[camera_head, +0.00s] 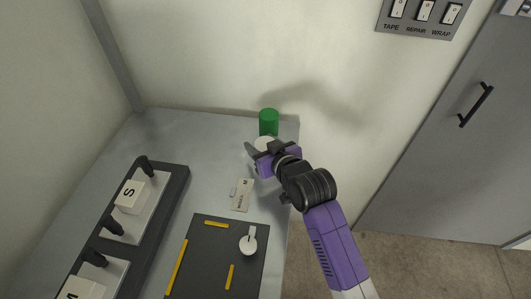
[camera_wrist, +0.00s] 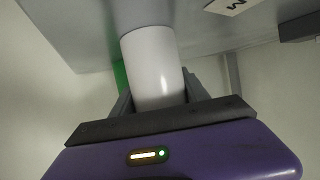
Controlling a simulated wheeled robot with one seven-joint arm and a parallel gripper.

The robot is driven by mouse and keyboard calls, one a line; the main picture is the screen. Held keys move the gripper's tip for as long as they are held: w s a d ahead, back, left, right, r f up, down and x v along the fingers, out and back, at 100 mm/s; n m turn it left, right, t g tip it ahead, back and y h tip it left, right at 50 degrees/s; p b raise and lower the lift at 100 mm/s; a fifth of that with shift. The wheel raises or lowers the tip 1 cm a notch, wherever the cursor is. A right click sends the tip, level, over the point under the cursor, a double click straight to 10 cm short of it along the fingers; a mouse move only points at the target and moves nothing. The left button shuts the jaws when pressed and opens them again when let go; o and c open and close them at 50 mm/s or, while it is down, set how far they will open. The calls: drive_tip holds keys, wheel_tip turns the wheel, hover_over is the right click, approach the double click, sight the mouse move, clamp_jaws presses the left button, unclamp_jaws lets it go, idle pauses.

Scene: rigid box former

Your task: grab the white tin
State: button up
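The white tin (camera_wrist: 152,65) is a plain, smooth cylinder in the middle of the wrist view. In the head view only a pale bit of it (camera_head: 265,141) shows, just behind my gripper (camera_head: 262,150) and in front of the green tin. In the wrist view the fingers of my gripper (camera_wrist: 158,95) lie on either side of the white tin, close against its edges. I cannot tell whether they press on it. The gripper's palm hides the near end of the tin.
A green tin (camera_head: 269,122) stands right behind the white tin, near the wall. A white label card (camera_head: 242,195) lies on the grey table (camera_head: 205,140). A dark mat (camera_head: 205,260) with yellow strips and a dark rack (camera_head: 165,205) lie nearer and left.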

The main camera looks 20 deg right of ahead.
drive_tip(key=shift+r, duration=0.1)
clamp_jaws()
